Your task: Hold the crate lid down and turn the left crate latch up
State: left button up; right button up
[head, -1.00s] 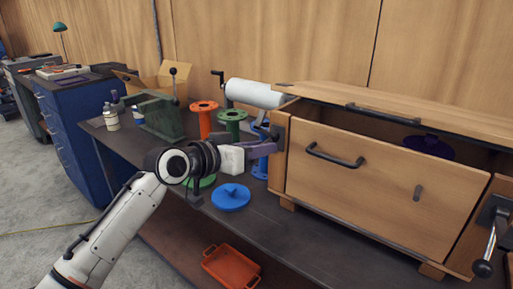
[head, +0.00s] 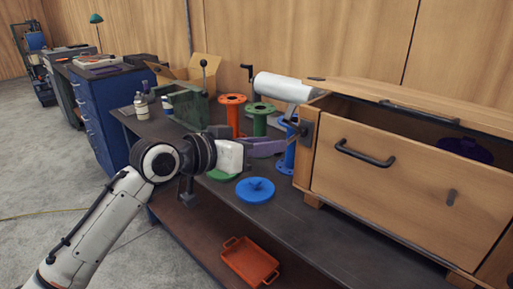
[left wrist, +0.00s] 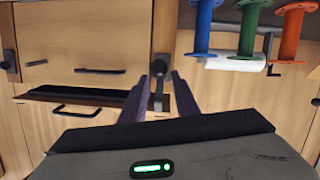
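The wooden crate (head: 400,175) stands at the right of the bench. Its lid (head: 420,98) is raised a little, with a dark gap below it. The left crate latch (head: 304,133) is a dark fitting on the crate's left front corner. My left gripper (head: 280,145) is just left of it, pointing at it. In the left wrist view, where the crate looks upside down, my left gripper (left wrist: 160,98) is open, with the dark latch lever (left wrist: 158,88) between its two purple fingers. I cannot tell whether they touch it. My right gripper is not in view.
Blue, green and orange flanged spools (head: 232,115) stand left of the crate, near a white roll (head: 285,88). A blue lid (head: 255,190) lies on the bench in front. A purple object (head: 468,149) shows inside the crate. An orange tray (head: 249,262) is below.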

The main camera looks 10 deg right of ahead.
pick_arm(q)
jog(key=shift+v, duration=1.65)
